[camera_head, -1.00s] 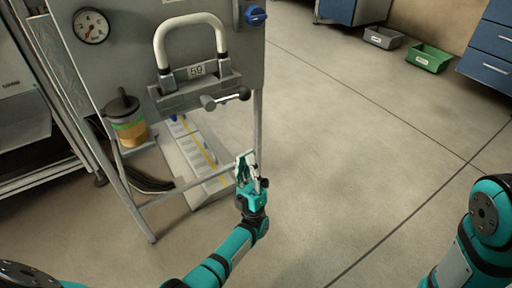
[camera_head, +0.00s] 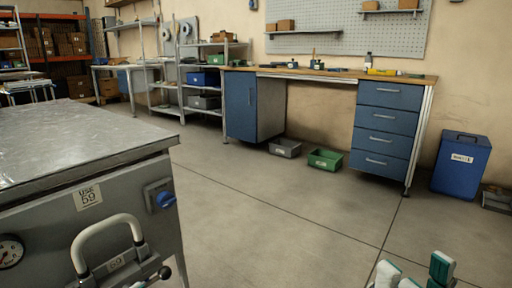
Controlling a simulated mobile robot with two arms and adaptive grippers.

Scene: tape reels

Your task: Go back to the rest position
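At the bottom right edge, white and teal parts of my own (camera_head: 398,274) stick up into view. They look like my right gripper, but most of it is cut off, so I cannot tell if it is open or shut. My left gripper is out of view.
A metal cabinet (camera_head: 75,150) with a white handle (camera_head: 105,232), blue knob (camera_head: 165,199) and gauge (camera_head: 9,251) stands close at left. A workbench (camera_head: 388,121), grey bin (camera_head: 285,148), green bin (camera_head: 325,160) and blue container (camera_head: 461,165) are along the back. Open floor (camera_head: 270,205) lies between.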

